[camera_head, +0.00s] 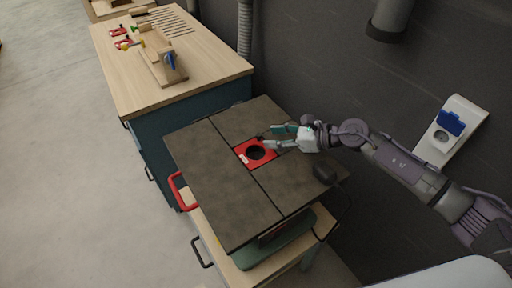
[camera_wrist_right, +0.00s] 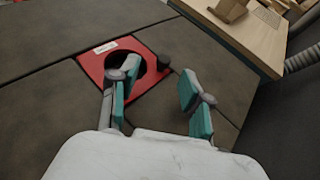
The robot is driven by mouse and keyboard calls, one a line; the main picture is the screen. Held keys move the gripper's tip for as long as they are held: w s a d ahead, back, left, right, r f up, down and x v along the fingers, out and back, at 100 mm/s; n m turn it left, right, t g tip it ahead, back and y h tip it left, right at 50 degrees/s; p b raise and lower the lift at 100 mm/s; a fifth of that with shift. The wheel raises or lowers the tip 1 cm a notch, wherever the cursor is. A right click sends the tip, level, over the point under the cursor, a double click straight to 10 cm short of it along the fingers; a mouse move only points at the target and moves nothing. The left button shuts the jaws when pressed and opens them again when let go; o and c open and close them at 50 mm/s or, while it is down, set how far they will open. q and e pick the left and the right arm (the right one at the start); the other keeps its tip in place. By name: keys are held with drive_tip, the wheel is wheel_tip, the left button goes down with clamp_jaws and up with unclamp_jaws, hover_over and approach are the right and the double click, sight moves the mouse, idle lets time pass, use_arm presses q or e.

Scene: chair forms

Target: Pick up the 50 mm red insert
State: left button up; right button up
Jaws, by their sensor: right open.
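The red insert (camera_head: 243,152) is a square red plate with a round dark hole and a small white label, set in the middle of the dark table top (camera_head: 212,178). The insert also shows in the right wrist view (camera_wrist_right: 92,62), partly covered by one finger. My right gripper (camera_head: 272,136) comes in from the right and is open and empty. In the right wrist view its fingers (camera_wrist_right: 160,92) are spread apart, the left one over the insert's edge and the right one over the dark top. I cannot tell whether it touches the insert. My left gripper is not in view.
A wooden workbench (camera_head: 118,72) with tools stands behind. A dark wall with a white and blue socket (camera_head: 440,134) is on the right.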

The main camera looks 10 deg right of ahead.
sight(261, 135)
drive_tip(key=x, duration=0.2)
drive_tip(key=p+x, duration=0.1)
drive_tip(key=x, duration=0.1)
drive_tip(key=shift+w+a, duration=0.1)
drive_tip(key=shift+w, duration=0.25)
drive_tip(key=shift+s+r, duration=0.1)
drive_tip(key=shift+c, duration=0.5)
clamp_jaws()
